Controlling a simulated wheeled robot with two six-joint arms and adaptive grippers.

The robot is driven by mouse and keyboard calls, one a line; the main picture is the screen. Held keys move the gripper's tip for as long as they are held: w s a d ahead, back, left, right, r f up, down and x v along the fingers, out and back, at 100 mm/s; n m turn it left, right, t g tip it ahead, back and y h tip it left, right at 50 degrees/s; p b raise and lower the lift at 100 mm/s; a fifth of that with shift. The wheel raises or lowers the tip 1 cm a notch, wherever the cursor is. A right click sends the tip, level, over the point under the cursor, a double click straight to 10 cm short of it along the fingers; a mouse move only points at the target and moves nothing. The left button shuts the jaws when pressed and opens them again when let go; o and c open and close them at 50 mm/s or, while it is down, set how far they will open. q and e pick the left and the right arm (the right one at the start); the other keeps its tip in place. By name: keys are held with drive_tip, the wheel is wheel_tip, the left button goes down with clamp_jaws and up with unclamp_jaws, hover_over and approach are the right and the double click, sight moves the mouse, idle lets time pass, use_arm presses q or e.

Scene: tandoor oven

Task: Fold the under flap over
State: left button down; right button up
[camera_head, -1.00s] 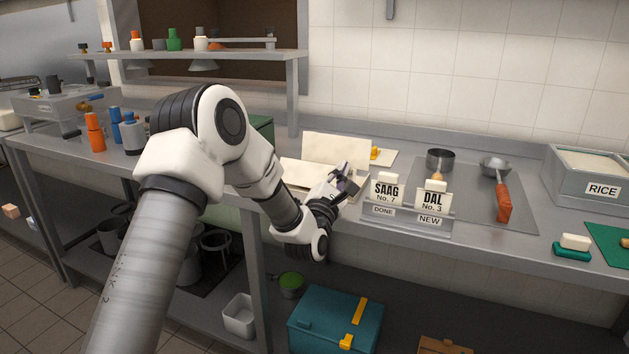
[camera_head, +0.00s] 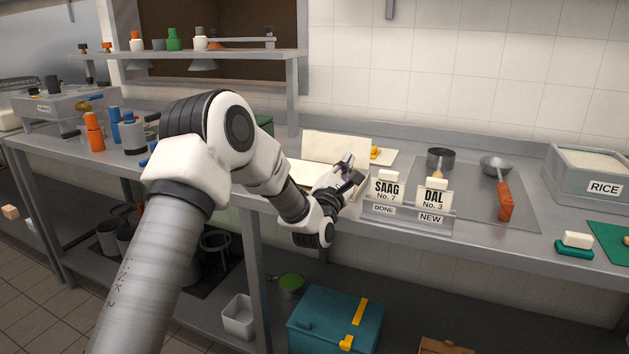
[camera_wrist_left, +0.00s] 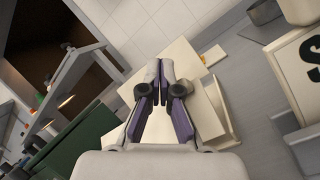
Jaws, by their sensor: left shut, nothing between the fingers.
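A cream folding piece stands on the counter in the head view. One flat panel (camera_head: 337,147) is raised at the back, and a lower cream part (camera_head: 305,172) lies in front, partly behind my arm. My left gripper (camera_head: 354,177) is at its right front side, its fingers shut and empty. In the left wrist view my left gripper (camera_wrist_left: 166,78) has its fingertips close together in front of a cream panel (camera_wrist_left: 187,57). Another cream part (camera_wrist_left: 216,112) lies to the right of the fingers. I cannot tell whether the fingers touch the cream piece. My right gripper is not in view.
A shelf (camera_head: 205,55) hangs above the left side.

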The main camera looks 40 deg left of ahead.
use_arm(q)
drive_tip(key=shift+w+a+f+b, duration=0.1)
drive_tip(key=shift+w+f+b, duration=0.05)
drive_tip(key=shift+w+b, duration=0.2)
drive_tip(key=shift+w, duration=0.4)
drive_tip(key=shift+w+a+f+b, duration=0.2)
drive_tip(key=shift+w+f+b, duration=0.2)
drive_tip(key=shift+w+b, duration=0.3)
drive_tip(key=shift+w, duration=0.1)
